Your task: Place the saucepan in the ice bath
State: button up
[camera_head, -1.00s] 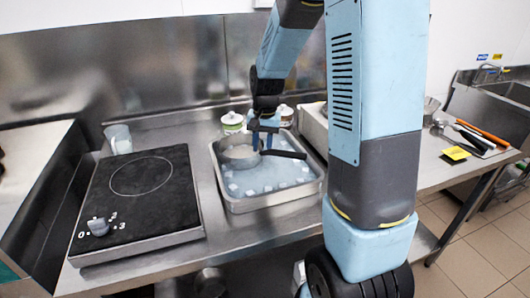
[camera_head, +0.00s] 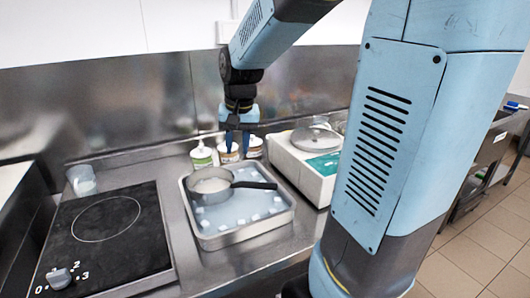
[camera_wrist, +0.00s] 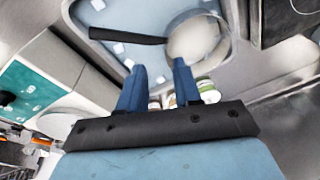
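The saucepan (camera_head: 211,187), with pale contents and a dark handle, sits inside the ice bath (camera_head: 237,234), a steel tray of bluish water with white ice cubes. The pan is in the tray's left back part, its handle pointing right. In the wrist view the saucepan (camera_wrist: 197,38) and the ice bath (camera_wrist: 95,52) also show. My gripper (camera_head: 236,150) is above and behind the pan, apart from it. In the wrist view my gripper (camera_wrist: 158,72) has its blue fingers apart with nothing between them.
A black hotplate (camera_head: 105,240) with a knob stands left of the tray. A clear jug (camera_head: 82,180) is behind it. Several tubs and a bottle (camera_head: 201,155) stand behind the tray. A white machine (camera_head: 305,165) is at the right.

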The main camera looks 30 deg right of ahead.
jog(key=s+r+n+t, duration=0.2)
jog(key=s, duration=0.6)
jog(key=s+r+n+t, duration=0.1)
jog(key=s+r, duration=0.2)
jog(key=s, duration=0.6)
jog(key=shift+d+r+n+t, duration=0.2)
jog(key=shift+r+n+t, duration=0.15)
jog(key=shift+n+t, duration=0.05)
